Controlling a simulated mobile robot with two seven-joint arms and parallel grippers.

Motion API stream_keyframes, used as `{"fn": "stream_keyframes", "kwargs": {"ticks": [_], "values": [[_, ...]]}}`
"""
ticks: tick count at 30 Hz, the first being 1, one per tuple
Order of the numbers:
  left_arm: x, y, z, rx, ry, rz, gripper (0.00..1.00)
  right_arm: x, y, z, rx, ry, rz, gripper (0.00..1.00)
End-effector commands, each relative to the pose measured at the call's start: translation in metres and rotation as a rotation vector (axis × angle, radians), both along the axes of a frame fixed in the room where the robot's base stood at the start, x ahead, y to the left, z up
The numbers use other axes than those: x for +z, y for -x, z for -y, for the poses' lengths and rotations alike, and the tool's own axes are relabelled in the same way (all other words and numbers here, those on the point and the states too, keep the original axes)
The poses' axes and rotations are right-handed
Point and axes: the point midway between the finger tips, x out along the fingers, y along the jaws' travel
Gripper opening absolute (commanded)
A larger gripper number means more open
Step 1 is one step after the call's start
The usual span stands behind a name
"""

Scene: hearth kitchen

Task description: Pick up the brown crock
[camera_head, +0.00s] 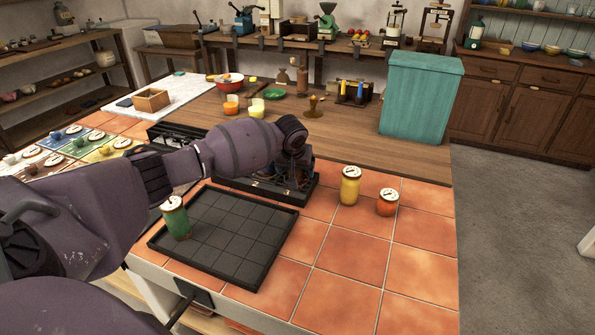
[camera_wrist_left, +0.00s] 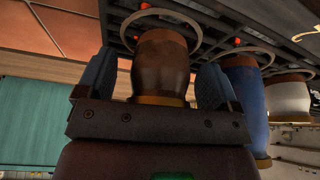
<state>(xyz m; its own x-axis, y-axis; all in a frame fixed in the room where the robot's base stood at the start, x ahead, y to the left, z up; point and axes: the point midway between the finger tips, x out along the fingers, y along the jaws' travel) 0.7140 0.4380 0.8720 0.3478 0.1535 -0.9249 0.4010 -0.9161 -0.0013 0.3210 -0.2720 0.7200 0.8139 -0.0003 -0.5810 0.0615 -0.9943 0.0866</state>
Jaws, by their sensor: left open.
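The brown crock (camera_wrist_left: 162,65) fills the middle of the left wrist view, with a lighter band at its end nearest the gripper. My left gripper (camera_wrist_left: 155,82) is open, with one blue-grey finger on each side of the crock. I cannot tell whether either finger touches it. In the head view my left gripper (camera_head: 296,158) is low over the dark case (camera_head: 305,194) on the counter, and my wrist hides the crock there. My right gripper is not in view.
A blue crock (camera_wrist_left: 245,98) and a white crock (camera_wrist_left: 289,98) stand in a row beside the brown one. An empty black tray (camera_head: 215,238), green jar (camera_head: 175,218), yellow jar (camera_head: 349,187) and orange jar (camera_head: 387,203) are nearby. The front-right tiles are clear.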

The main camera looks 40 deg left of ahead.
Motion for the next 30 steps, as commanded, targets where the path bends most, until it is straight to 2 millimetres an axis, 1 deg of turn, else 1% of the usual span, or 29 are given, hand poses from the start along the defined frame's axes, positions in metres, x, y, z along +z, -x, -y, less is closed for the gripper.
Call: {"fn": "stream_keyframes", "kwargs": {"ticks": [3,6,7,18,19,26,30], "values": [[0.0,-0.001,0.0,0.0,0.0,0.003,0.87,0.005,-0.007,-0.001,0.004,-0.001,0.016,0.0],[0.001,-0.001,0.0,-0.001,0.0,0.003,0.87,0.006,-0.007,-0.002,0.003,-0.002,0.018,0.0],[0.001,-0.001,0.0,-0.001,0.0,0.003,0.84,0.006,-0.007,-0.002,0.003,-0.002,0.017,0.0],[0.001,-0.001,0.0,0.0,0.0,0.002,0.27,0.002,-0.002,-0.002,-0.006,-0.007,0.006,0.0],[0.002,-0.001,0.0,-0.001,0.0,0.004,0.25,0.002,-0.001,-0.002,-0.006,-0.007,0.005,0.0],[0.003,-0.001,0.0,-0.001,0.0,0.004,0.25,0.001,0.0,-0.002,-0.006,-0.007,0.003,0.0],[0.014,-0.002,0.0,-0.001,-0.001,0.006,0.25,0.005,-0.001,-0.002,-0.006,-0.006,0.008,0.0]]}}
